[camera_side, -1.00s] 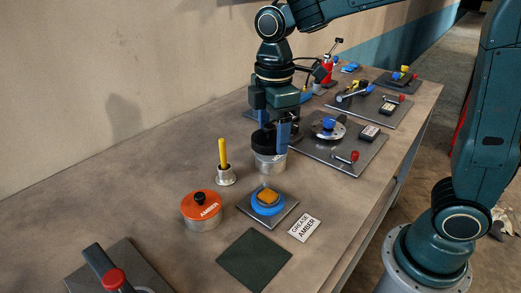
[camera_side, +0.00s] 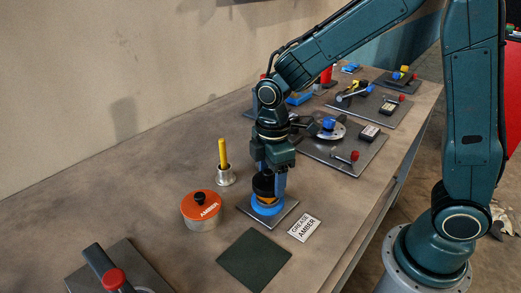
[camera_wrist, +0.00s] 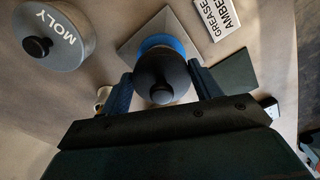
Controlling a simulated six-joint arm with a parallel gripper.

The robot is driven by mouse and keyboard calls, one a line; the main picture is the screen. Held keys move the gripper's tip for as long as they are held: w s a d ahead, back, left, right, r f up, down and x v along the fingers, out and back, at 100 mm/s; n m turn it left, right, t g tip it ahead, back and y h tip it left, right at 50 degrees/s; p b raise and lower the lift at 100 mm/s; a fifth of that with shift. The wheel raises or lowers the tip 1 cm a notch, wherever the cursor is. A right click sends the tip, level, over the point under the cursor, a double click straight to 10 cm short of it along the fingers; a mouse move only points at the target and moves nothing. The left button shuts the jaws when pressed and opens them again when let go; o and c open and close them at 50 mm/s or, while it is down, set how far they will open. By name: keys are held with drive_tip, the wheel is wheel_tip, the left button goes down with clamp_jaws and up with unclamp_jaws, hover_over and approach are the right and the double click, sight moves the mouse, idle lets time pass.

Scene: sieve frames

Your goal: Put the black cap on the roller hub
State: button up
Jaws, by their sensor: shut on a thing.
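My gripper (camera_side: 269,183) points down and is shut on the black cap (camera_side: 263,185), which has a round knob on top. The wrist view shows the cap (camera_wrist: 160,72) between the two blue fingers. The cap is right over the blue roller hub (camera_side: 266,209), with a strip of its orange-yellow top visible beneath. I cannot tell whether the cap rests on it or is slightly above. In the wrist view the cap hides most of the hub (camera_wrist: 166,41), which stands on a grey square plate (camera_wrist: 131,47).
An orange AMBER tin (camera_side: 201,212) stands to the left, with a yellow stick in a metal holder (camera_side: 225,176) behind. A GREASE AMBER card (camera_side: 305,228) and dark green mat (camera_side: 254,260) lie in front. A grey-lidded MOLY tin (camera_wrist: 57,35) shows in the wrist view.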

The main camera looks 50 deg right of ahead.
sight(271, 179)
drive_tip(key=shift+f, duration=1.9)
drive_tip(key=shift+f, duration=0.15)
drive_tip(key=o, duration=1)
wheel_tip(271, 179, up, 12)
drive_tip(key=shift+r, duration=0.2)
